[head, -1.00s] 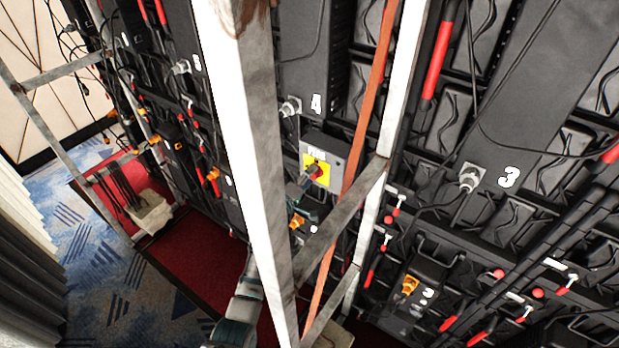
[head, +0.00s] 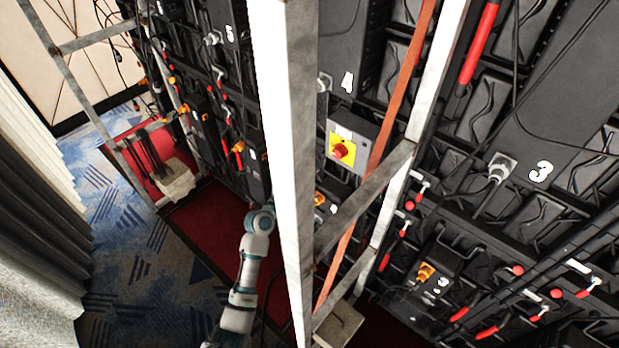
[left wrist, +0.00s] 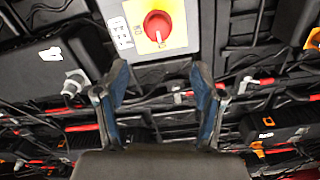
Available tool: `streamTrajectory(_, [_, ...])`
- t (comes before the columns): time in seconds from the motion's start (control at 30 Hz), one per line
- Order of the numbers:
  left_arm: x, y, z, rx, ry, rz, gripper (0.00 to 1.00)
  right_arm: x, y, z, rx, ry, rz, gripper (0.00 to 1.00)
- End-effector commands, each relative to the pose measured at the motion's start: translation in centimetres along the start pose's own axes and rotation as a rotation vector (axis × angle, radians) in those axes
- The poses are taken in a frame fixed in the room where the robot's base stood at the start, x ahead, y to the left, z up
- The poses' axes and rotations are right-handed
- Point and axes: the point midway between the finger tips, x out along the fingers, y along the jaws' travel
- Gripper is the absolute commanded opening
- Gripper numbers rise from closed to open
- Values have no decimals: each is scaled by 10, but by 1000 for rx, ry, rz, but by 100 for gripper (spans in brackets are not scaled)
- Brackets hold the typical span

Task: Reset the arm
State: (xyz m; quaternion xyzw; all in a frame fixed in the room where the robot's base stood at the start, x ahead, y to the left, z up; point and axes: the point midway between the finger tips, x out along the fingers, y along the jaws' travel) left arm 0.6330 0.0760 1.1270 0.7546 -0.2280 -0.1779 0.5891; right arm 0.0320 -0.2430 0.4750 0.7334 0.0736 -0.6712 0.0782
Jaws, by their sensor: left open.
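My left arm (head: 254,245) rises from the bottom in the head view and passes behind the white metal post, which hides its gripper there. In the left wrist view my left gripper (left wrist: 160,70) is open and empty, its two blue-lined fingers spread apart. Beyond the fingertips is a red rotary knob (left wrist: 157,25) on a yellow plate, fixed to a grey box (left wrist: 120,33). In the head view the same red knob (head: 342,151) sits on its yellow plate, to the right of the post, with nothing touching it. My right gripper is in neither view.
The white metal post (head: 283,160) and a slanted crossbar (head: 365,197) stand in front of the black panel wall. An orange strap (head: 393,95) runs beside the box. Cables and red handles cover the panels. Patterned carpet (head: 125,240) lies open at left, beside curtains (head: 35,220).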

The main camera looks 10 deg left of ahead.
Motion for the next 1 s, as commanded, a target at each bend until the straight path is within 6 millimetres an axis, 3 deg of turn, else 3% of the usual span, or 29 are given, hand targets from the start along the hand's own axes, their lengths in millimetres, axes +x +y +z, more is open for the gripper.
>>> streamTrajectory(0.43, [0, 0, 0, 0, 0, 0, 68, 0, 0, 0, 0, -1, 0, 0])
streamTrajectory(0.57, [-1, -24, 4, 8, 3, -41, 68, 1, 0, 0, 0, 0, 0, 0])
streamTrajectory(0.67, [-5, -76, 13, 36, 7, -134, 68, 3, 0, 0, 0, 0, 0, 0])
streamTrajectory(0.77, [-19, -152, 30, 85, 0, -269, 68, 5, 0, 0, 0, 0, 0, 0])
streamTrajectory(0.87, [-44, -231, 54, 149, -24, -412, 68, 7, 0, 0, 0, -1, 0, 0])
streamTrajectory(1.0, [-96, -332, 92, 247, -86, -600, 68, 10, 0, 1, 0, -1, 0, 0])
